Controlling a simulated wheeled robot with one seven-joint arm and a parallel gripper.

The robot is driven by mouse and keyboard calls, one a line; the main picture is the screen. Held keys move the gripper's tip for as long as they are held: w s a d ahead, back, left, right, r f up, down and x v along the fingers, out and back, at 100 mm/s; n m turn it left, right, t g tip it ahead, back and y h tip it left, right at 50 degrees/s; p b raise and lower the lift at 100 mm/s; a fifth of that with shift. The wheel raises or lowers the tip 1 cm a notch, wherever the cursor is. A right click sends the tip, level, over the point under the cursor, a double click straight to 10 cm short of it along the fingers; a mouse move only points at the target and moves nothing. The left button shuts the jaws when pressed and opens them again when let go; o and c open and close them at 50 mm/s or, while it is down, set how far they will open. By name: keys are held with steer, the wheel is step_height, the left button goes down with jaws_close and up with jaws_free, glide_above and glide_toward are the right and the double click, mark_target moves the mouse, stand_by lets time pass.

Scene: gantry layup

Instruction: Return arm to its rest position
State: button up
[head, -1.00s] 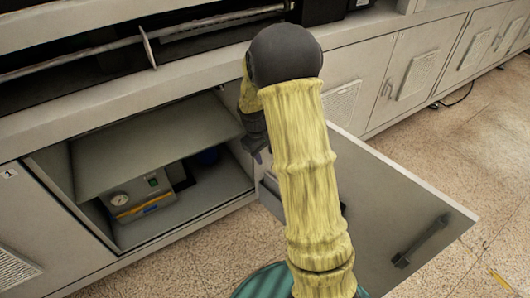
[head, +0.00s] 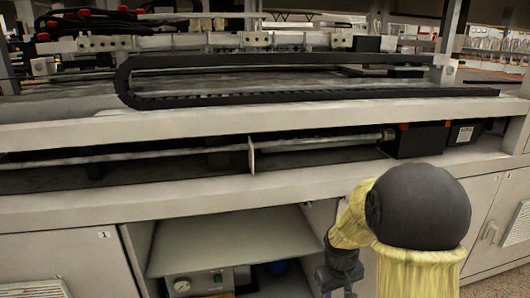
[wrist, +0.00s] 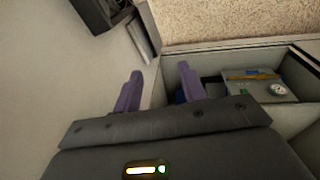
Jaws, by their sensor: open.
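My gripper (wrist: 160,88) shows in the wrist view with its two purple fingers apart and nothing between them. In the head view my yellow-sleeved arm (head: 418,270) rises at the lower right, with a dark rounded joint on top. The gripper end hangs at the left of the arm, in front of the open cabinet (head: 130,258); its fingertips are at or below the picture's bottom edge.
The cabinet under the gantry bench (head: 60,220) stands open. Inside are a shelf (head: 230,240), a grey instrument with a gauge (head: 200,283) and a blue item (head: 277,267). A black cable chain (head: 300,98) runs along the bench top.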

steer(key=s+a+r+m+t+y, duration=0.1)
steer(key=s+a+r, duration=0.1)
steer(key=s, duration=0.5)
steer(key=s+a+r+m, duration=0.2)
steer(key=s+a, duration=0.1)
steer(key=s, duration=0.3)
steer(key=w+p+v, duration=0.3)
steer(key=p+v, duration=1.1)
steer(key=w+d+r+p+v, duration=0.1)
steer(key=w+p+v, duration=0.1)
steer(key=p+v, duration=1.1)
steer(key=shift+w+d+r+p, duration=0.25)
steer(key=shift+r+p, duration=0.25)
steer(key=shift+p, duration=0.25)
steer(key=shift+c, duration=0.6)
